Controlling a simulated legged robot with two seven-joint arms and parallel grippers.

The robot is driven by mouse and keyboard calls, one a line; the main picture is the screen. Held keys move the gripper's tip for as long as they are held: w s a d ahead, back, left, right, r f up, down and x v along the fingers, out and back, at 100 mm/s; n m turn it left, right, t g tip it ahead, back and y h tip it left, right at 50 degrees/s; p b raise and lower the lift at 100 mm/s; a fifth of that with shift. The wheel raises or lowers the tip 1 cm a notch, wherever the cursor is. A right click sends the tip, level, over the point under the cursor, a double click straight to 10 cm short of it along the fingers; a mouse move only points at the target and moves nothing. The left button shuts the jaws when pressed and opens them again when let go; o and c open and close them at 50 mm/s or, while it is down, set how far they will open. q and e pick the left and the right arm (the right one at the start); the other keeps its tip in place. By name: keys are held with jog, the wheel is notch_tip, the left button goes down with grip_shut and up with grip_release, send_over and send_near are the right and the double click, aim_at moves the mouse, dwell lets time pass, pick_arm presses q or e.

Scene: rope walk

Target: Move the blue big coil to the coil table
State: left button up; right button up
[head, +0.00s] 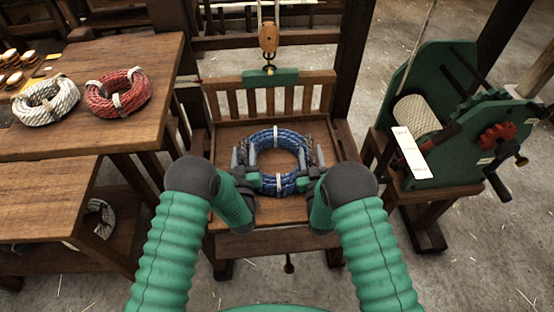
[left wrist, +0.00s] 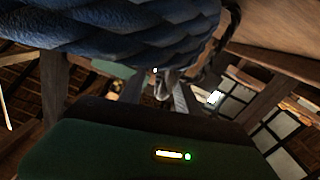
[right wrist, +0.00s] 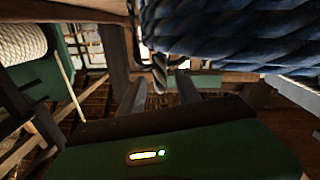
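The blue big coil (head: 278,137), tied with white bands, lies on a wooden tray-like stand (head: 230,134) with a slatted back, in the middle of the head view. A dark cord loop shows at each side of it. My left gripper (head: 243,154) is at its left side and my right gripper (head: 311,154) at its right side, both with fingers apart. In the right wrist view the coil (right wrist: 230,35) fills the top, with a twisted cord (right wrist: 159,72) between the spread fingers. The left wrist view also shows the coil (left wrist: 110,30) close above. A wooden table (head: 150,90) stands at left.
A white coil (head: 47,99) and a red coil (head: 117,92) lie on the left table; its near right part is bare. A lower table (head: 40,195) stands in front. A wooden pulley block (head: 268,38) hangs behind the blue coil. A green winding machine (head: 440,110) stands at right.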

pick_arm(q)
jog(key=shift+w+a, duration=0.2)
jog(key=shift+w, duration=1.15)
pick_arm(e)
jog(key=shift+w+a, duration=0.15)
jog(key=shift+w, duration=1.2)
pick_arm(q)
grip_shut()
pick_arm(e)
grip_shut()
pick_arm(q)
jog(key=shift+r, duration=0.1)
pick_arm(e)
jog(key=shift+r, duration=0.15)
